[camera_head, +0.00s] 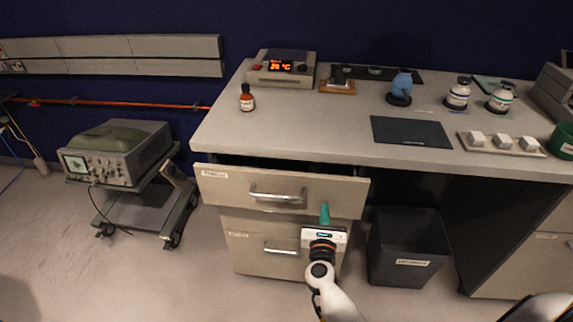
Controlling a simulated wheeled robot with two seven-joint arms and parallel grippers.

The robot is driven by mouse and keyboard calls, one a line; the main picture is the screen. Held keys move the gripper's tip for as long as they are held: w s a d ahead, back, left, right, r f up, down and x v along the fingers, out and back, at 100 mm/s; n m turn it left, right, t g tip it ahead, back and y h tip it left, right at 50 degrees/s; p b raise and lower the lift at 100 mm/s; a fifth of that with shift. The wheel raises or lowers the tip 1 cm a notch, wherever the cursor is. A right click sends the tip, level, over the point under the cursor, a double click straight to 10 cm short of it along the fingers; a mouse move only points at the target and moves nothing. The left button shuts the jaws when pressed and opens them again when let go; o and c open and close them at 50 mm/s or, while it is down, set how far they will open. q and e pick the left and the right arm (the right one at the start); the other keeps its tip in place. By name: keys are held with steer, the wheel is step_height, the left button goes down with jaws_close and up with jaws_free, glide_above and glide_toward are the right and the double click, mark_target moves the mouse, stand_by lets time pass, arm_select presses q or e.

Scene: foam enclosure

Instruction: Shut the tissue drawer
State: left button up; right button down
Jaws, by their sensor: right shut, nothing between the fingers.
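The tissue drawer (226,187) is the top drawer under the bench. It is partly pulled out, with a dark gap behind the top of its front. Its label is too small to read surely. A metal bar handle (277,194) sits at the middle of its front. My right gripper (325,210) is shut and empty, with its teal fingertips at the lower right part of the drawer front, right of the handle. I cannot tell whether the fingertips touch the front. My left gripper does not show.
A second drawer (251,246) below looks closed. A dark bin (408,247) stands right of the drawers. The bench top (310,130) holds a hotplate (281,68), a brown bottle (246,98) and other lab items. A cart with an oscilloscope (115,155) stands at left.

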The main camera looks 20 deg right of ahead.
steer(key=shift+b+x, duration=0.9)
steer(key=shift+x, duration=2.95)
steer(key=v, duration=1.7)
steer(key=s+a+f+n+g+y+p, duration=0.1)
steer(key=s+a+f+n+y, duration=0.25)
steer(key=f+n, duration=0.5)
steer(key=s+a+f+n+g+y+p, duration=0.1)
steer(key=s+a+f+n+g+y, duration=0.2)
steer(key=f+n, duration=0.55)
steer(key=s+a+f+n+y+p, duration=0.1)
steer(key=s+a+f+n+y, duration=0.25)
steer(key=f+n, duration=0.55)
steer(key=s+d+f+n+g+p, duration=0.1)
steer(key=s+d+f+n+g, duration=0.1)
steer(key=s+n, duration=0.4)
steer(key=s+d+f+n+g, duration=0.2)
steer(key=s+f+n+g, duration=0.2)
steer(key=s, duration=0.8)
steer(key=s+d+f+n+g+p, duration=0.1)
steer(key=s+d+f+n+g, duration=0.1)
steer(key=s+f+n+g, duration=0.2)
steer(key=s+f+n, duration=0.3)
steer(key=s+n, duration=0.1)
steer(key=n, duration=0.1)
steer(key=shift+s+p, duration=0.35)
steer(key=shift+s, duration=0.05)
